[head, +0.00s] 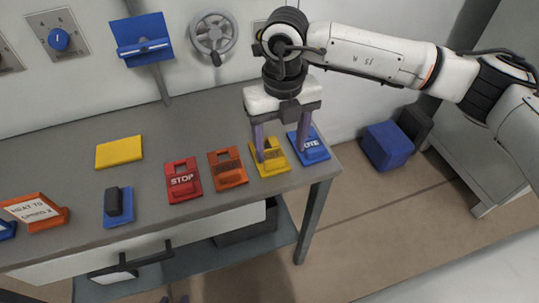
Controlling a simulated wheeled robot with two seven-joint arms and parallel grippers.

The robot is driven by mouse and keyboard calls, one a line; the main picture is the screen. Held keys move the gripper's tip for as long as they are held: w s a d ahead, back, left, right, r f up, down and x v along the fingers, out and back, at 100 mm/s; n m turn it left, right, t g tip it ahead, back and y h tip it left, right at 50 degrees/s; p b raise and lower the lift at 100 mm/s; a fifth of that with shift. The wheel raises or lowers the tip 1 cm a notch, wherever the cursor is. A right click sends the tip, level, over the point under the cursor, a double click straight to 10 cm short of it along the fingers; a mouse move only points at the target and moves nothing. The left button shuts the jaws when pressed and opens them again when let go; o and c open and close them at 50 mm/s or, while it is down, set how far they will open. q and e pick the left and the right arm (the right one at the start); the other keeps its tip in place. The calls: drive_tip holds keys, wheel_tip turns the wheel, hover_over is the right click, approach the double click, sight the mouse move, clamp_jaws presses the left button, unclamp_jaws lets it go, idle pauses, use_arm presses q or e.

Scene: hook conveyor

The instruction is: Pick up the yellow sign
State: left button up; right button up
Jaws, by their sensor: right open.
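The yellow sign (270,170) lies on the grey table near its right end, between an orange sign and a blue sign. My right gripper (281,153) points down over it, with its arm coming in from the right. Its two purple fingers are apart. The left finger covers part of the yellow sign, and the right finger is in front of the blue sign (315,155). I cannot tell whether the fingers touch either sign.
An orange sign (226,168) and a red STOP sign (182,186) lie to the left. Farther left are a blue block with a black handle (118,215), a flat yellow plate (119,152) and a tilted orange-framed sign (33,212). A wall with a handwheel (213,35) stands behind.

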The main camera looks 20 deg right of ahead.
sight(276, 163)
drive_tip(key=shift+w+a+f+p, duration=0.1)
drive_tip(key=shift+a+f+p, duration=0.15)
drive_tip(key=shift+f, duration=1.1)
drive_tip(key=shift+w+a+f+p, duration=0.15)
drive_tip(key=shift+f+p, duration=0.1)
drive_tip(key=shift+f, duration=1.1)
drive_tip(key=shift+s, duration=0.1)
drive_tip(key=c, duration=1.2)
drive_tip(key=shift+o, duration=0.2)
wheel_tip(276, 163, up, 10)
drive_tip(key=b, duration=0.1)
drive_tip(key=s+d+n, duration=0.3)
drive_tip(key=s+n, duration=0.2)
drive_tip(key=n, duration=1.2)
drive_tip(key=s+d+f+n, duration=0.1)
drive_tip(key=s+d+n, duration=0.2)
drive_tip(key=n, duration=1.5)
drive_tip(key=shift+s+d+n, duration=0.15)
drive_tip(key=shift+s+n, duration=0.15)
drive_tip(key=shift+s, duration=0.75)
